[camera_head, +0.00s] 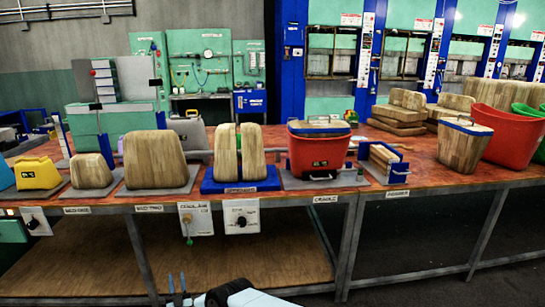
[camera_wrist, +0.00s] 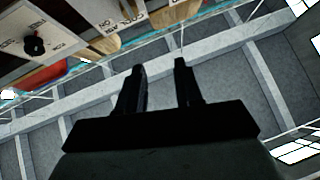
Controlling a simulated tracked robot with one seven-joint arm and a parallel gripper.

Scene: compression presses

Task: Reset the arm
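My gripper (camera_head: 178,288) shows at the bottom of the head view, in front of and below the front edge of the workbench (camera_head: 345,199). Its two fingers stand apart, pointing up. In the wrist view my gripper (camera_wrist: 160,85) has its two dark fingers spread with nothing between them. Behind them that view shows the ceiling and the bench's front edge with a control box (camera_wrist: 40,40) at upper left. Part of my pale arm (camera_head: 245,295) shows beside the gripper in the head view.
On the bench stand wooden blocks (camera_head: 155,162), a split wooden form on a blue base (camera_head: 240,187), a red bucket (camera_head: 318,155), a yellow block (camera_head: 37,173) and a larger red tub (camera_head: 505,135). Control boxes (camera_head: 241,216) hang from the front edge. A lower wooden shelf (camera_head: 230,265) lies beneath.

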